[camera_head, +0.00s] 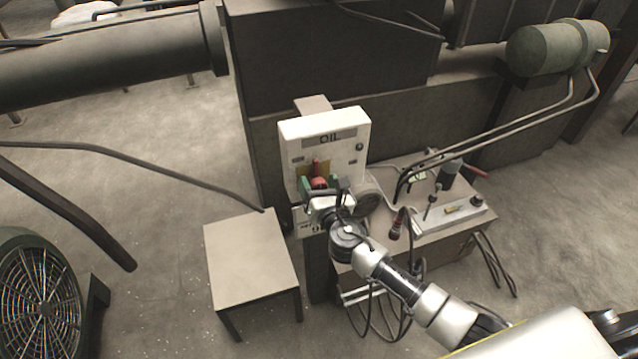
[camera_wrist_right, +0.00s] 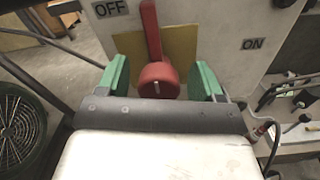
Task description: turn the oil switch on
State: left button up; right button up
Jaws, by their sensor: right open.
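The white oil box (camera_head: 345,130), marked OIL, stands upright on the bench. Its red switch (camera_head: 318,181) sits on a yellow plate on the front. In the right wrist view the red switch (camera_wrist_right: 157,78) has its handle pointing up, leaning slightly left, between the OFF label (camera_wrist_right: 111,8) at upper left and the ON label (camera_wrist_right: 253,43) at right. My right gripper (camera_wrist_right: 160,78) is open, its green fingers on either side of the red knob with gaps visible; it also shows in front of the box in the head view (camera_head: 318,188). My left gripper is not in view.
A small grey table (camera_head: 250,258) stands left of the box. The bench (camera_head: 440,225) at right carries a metal plate, pipes and cables. A green fan (camera_head: 40,300) is at lower left. A large dark machine (camera_head: 330,60) stands behind. Bare floor lies at left.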

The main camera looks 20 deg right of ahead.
jog(key=c, duration=0.9)
jog(key=m+b, duration=0.1)
jog(key=m, duration=0.1)
jog(key=m+b, duration=0.1)
jog(key=shift+f+m, duration=0.2)
jog(key=shift+m, duration=0.2)
jog(key=m+b, duration=0.2)
jog(key=m, duration=0.3)
jog(key=shift+d+m, duration=0.1)
jog(key=shift+m, duration=0.2)
jog(key=m, duration=0.4)
jog(key=shift+b, duration=0.4)
jog(key=shift+f+m, duration=0.1)
jog(key=shift+m, duration=2.1)
